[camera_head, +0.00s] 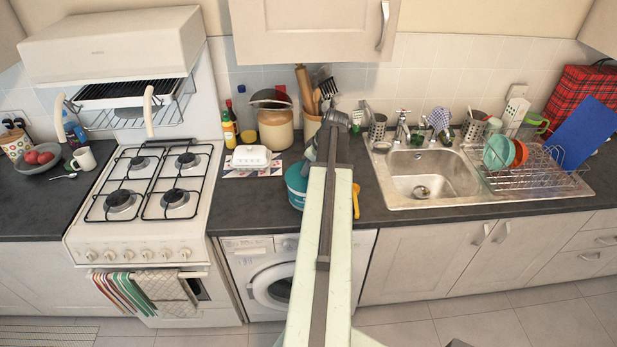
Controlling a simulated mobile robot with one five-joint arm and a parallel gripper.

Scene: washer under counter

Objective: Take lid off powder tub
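The powder tub (295,187) is blue with a pale label and stands on the dark counter above the washing machine. My arm hides its right side. I cannot make out whether its lid is on or how it sits. My arm reaches over the counter from below and bends near the tap's left. A dark grey part of my gripper (310,152) shows just left of the arm, close above the tub. The fingertips are mostly hidden, so I cannot tell whether they are open, shut or touching the tub.
A yellow spoon-like tool (355,200) lies right of my arm. A white butter dish (251,157) stands left of the tub. A crock (275,128) and a utensil pot (311,125) stand behind. The sink (430,180) is right and the gas hob (150,185) is left.

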